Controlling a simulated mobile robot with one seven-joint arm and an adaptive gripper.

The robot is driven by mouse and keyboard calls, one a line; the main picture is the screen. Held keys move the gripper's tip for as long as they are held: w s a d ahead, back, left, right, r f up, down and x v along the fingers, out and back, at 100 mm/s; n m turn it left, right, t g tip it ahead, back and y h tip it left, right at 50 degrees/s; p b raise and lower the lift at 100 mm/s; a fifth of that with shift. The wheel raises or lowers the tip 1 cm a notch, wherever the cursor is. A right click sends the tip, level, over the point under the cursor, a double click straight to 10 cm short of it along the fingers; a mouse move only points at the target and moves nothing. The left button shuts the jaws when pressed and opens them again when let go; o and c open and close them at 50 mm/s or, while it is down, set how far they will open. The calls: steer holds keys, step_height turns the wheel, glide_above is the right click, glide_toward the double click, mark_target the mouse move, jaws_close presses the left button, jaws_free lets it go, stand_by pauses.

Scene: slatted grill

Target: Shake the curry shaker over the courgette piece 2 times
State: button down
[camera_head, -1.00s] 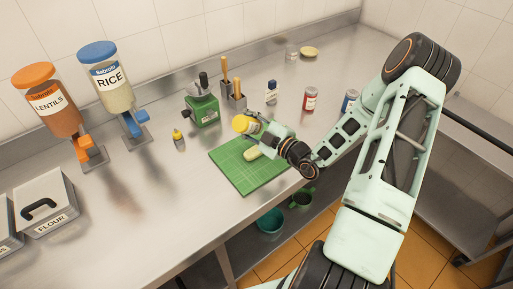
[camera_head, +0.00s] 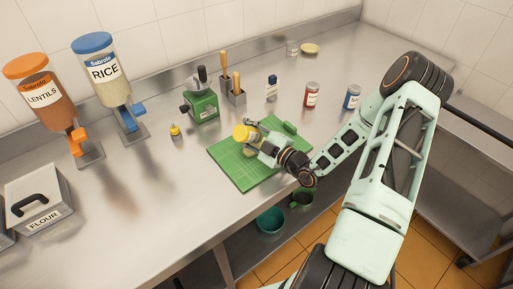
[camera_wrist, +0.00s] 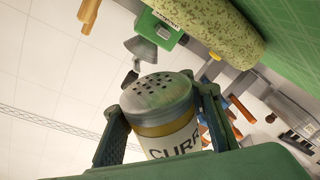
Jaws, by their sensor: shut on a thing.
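My gripper (camera_head: 261,142) is shut on the curry shaker (camera_head: 243,133) and holds it over the green cutting board (camera_head: 240,178). In the wrist view the shaker (camera_wrist: 165,105) sits between the two fingers, with its holed grey top and part of its "CURR" label showing. It is tipped, and its holed top points towards the board side. The courgette piece (camera_wrist: 212,28), speckled pale green, is close to that top and apart from it. In the head view the courgette piece is mostly hidden behind the shaker and gripper.
A dark green object (camera_head: 289,127) lies at the board's far right corner.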

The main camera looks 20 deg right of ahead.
steer(key=shift+f, duration=0.1)
step_height(320, 180, up, 7)
steer(key=p, duration=0.3)
steer(key=shift+p, duration=0.3)
